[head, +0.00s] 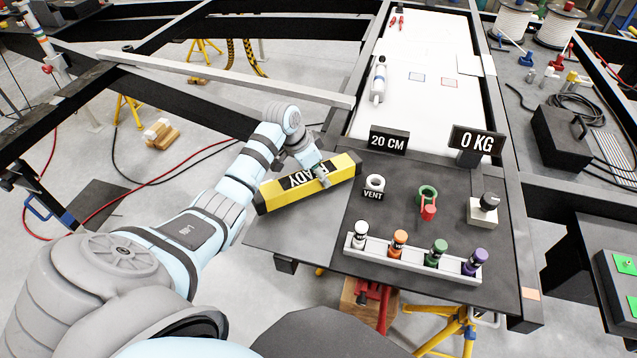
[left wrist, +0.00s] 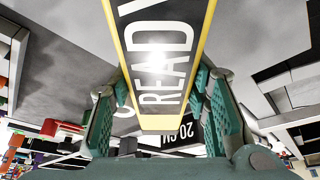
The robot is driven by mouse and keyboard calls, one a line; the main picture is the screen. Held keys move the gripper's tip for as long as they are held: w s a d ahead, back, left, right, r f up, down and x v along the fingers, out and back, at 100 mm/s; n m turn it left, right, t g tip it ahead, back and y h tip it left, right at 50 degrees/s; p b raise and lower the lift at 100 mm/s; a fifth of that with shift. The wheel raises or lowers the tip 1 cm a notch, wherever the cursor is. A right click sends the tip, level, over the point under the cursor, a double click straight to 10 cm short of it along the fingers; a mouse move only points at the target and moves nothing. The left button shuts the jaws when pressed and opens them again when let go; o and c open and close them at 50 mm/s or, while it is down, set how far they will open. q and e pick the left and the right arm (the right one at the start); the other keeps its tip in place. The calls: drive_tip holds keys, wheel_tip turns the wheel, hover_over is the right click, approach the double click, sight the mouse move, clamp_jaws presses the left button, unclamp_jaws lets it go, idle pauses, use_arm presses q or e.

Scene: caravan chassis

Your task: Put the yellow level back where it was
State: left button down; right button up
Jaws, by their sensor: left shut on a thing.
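The yellow level (head: 340,170) is a long yellow bar with a black face and white lettering that reads READY, partly covered by my gripper. It lies slantwise in the picture, over the left part of the dark panel (head: 390,213). My left gripper (head: 318,174) is shut on it near its middle. In the left wrist view the level (left wrist: 160,65) runs between the two green fingers of my gripper (left wrist: 162,105). I cannot tell whether the level touches the panel. My right gripper is not in view.
Signs reading 20 CM (head: 389,141) and 0 KG (head: 476,141) stand behind. Chassis beams surround the panel.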

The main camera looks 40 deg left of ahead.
sight(318, 181)
use_arm(q)
wheel_tip(318, 181, down, 3)
drive_tip(key=shift+s+f+b, duration=0.1)
drive_tip(key=shift+b, duration=0.2)
drive_tip(key=shift+s+r, duration=0.1)
drive_tip(key=shift+r, duration=0.1)
drive_tip(key=c, duration=0.9)
unclamp_jaws()
drive_tip(key=shift+f, duration=0.15)
drive_tip(key=p+v, duration=0.3)
drive_tip(key=v, duration=0.9)
drive_tip(key=shift+r, duration=0.2)
drive_tip(key=shift+f, duration=0.15)
